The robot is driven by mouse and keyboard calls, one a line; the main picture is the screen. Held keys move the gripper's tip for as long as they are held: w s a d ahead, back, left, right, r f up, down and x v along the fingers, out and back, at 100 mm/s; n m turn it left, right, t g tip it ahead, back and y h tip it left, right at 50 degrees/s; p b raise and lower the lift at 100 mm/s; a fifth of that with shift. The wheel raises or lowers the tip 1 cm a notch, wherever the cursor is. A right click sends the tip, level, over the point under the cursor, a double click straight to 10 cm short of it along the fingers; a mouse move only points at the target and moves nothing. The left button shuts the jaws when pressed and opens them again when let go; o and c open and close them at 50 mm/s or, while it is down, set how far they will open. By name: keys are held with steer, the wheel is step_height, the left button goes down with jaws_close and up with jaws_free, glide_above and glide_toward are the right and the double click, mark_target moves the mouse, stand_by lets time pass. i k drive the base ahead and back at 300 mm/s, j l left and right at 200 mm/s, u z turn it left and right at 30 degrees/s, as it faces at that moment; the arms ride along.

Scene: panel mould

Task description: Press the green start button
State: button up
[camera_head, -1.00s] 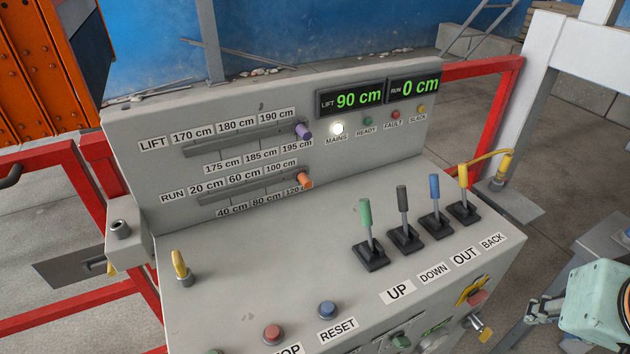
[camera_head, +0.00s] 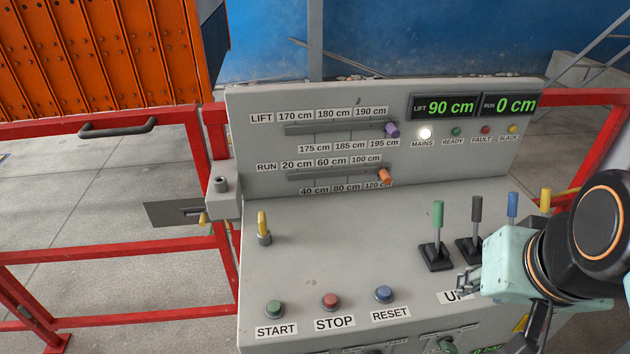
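The green start button (camera_head: 274,309) sits at the front left of the grey control console (camera_head: 330,240), above a label reading START. Nothing covers it. My gripper (camera_head: 466,284) is at the right, over the UP label and in front of the levers, well to the right of the green button. Its fingers are small and partly seen edge-on, so I cannot tell whether they are open or shut. Nothing is visible held in it.
A red STOP button (camera_head: 331,301) and a blue RESET button (camera_head: 383,294) stand between the green button and my gripper. A yellow switch (camera_head: 263,225) rises behind the green button. Green (camera_head: 437,225) and grey (camera_head: 476,220) levers stand behind my gripper. Red railings (camera_head: 120,252) flank the console.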

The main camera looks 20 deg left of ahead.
mark_target(274, 308)
steer(key=u, duration=1.55)
steer(key=k+j+z, duration=0.2)
steer(key=l+u, duration=0.45)
steer(key=k+l, duration=0.1)
steer(key=k, duration=0.25)
